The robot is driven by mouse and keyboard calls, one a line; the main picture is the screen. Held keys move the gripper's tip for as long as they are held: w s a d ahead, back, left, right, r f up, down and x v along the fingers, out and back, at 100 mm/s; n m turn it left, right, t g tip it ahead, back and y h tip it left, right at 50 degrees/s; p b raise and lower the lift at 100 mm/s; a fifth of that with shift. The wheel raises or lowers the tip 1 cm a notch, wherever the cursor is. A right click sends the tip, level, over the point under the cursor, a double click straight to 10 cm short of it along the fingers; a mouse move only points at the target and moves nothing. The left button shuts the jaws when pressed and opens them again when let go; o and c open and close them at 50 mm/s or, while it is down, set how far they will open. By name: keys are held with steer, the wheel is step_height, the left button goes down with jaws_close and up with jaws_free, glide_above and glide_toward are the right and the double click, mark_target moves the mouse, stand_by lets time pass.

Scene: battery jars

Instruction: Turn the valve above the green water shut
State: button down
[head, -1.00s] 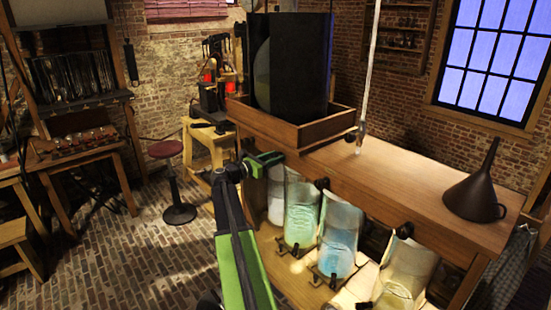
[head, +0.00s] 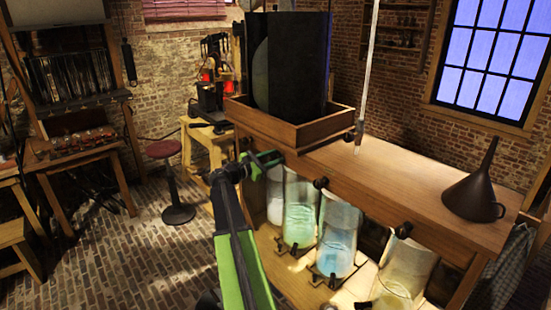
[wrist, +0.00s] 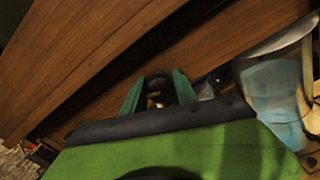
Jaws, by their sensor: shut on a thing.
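The jar with green water (head: 300,226) stands second from the left in the row under the bench edge in the head view. My green gripper (head: 268,161) reaches to the bench front just above and left of that jar's top. It hides the valve there in the head view. In the wrist view my gripper (wrist: 157,88) has its two green fingers on either side of a small dark valve (wrist: 155,100), closed on it against the wooden bench. How far the valve is turned cannot be told.
Other dark valves (head: 321,183) sit along the bench edge, above the blue-water jar (head: 338,240) and the yellowish jar (head: 395,295). A whitish jar (head: 275,205) is at the left. A funnel (head: 475,192) stands on the bench top (head: 400,175).

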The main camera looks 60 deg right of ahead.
steer(key=m, duration=0.7)
steer(key=shift+s+a+f, duration=0.15)
steer(key=shift+s, duration=0.05)
steer(key=m, duration=0.4)
steer(key=shift+s+m, duration=0.1)
steer(key=shift+m, duration=1.2)
steer(key=c, duration=1)
jaws_free()
